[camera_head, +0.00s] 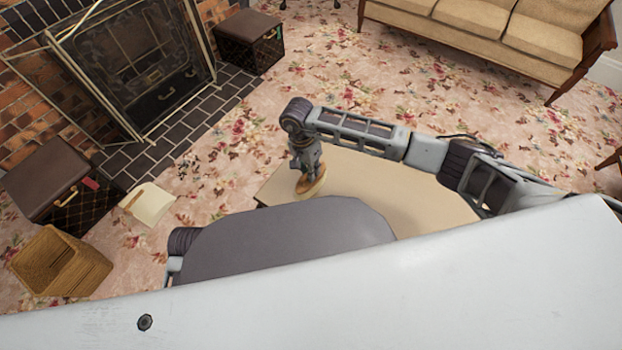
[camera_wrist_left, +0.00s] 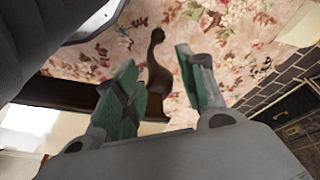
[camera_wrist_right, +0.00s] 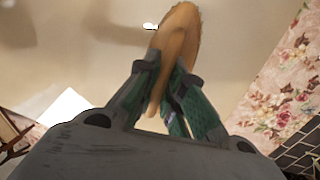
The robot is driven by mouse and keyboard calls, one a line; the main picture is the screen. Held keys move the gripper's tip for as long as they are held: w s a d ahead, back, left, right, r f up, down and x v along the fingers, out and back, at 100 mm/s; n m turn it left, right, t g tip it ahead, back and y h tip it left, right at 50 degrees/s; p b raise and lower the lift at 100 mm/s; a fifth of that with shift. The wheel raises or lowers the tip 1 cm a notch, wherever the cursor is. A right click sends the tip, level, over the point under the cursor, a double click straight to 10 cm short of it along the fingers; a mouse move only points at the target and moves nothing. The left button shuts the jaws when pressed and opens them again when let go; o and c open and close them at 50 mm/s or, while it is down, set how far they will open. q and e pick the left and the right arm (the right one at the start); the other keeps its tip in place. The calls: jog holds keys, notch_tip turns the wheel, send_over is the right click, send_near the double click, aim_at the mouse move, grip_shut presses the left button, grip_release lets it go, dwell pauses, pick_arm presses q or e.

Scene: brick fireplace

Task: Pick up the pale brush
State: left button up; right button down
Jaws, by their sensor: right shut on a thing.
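The pale brush (camera_head: 316,187), a tan-brown wooden piece, is at the left end of the pale table (camera_head: 425,195). My right gripper (camera_head: 304,176) points down at it there. In the right wrist view the brush (camera_wrist_right: 182,35) runs between the green-padded fingers of my right gripper (camera_wrist_right: 168,72), which are shut on it. Whether the brush touches the tabletop is unclear. In the left wrist view my left gripper (camera_wrist_left: 157,75) has its fingers apart and holds nothing. A dark curved wooden leg (camera_wrist_left: 156,50) shows beyond them. The head view does not show my left gripper.
A wicker basket (camera_head: 60,262), a dark case (camera_head: 50,180) and a cream flat item (camera_head: 150,204) are on the floral carpet at left. A fireplace (camera_head: 140,60) and another dark case (camera_head: 250,40) are behind. A sofa (camera_head: 495,35) stands far right. The tabletop's right part looks clear.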

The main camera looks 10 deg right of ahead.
pick_arm(q)
jog(key=shift+w+r, duration=0.1)
jog(key=shift+w, duration=0.05)
pick_arm(e)
jog(key=shift+r, duration=0.9)
notch_tip(320, 180, up, 7)
jog(key=shift+f+p, duration=0.1)
jog(key=shift+p, duration=0.85)
pick_arm(q)
jog(key=shift+s+a+f+g, duration=0.15)
jog(key=shift+s+a+f, duration=0.05)
jog(key=shift+f, duration=0.6)
jog(key=shift+s+a+f+g, duration=0.15)
jog(key=shift+f, duration=0.65)
pick_arm(e)
jog(key=shift+r, duration=0.7)
pick_arm(q)
jog(key=shift+r, duration=0.1)
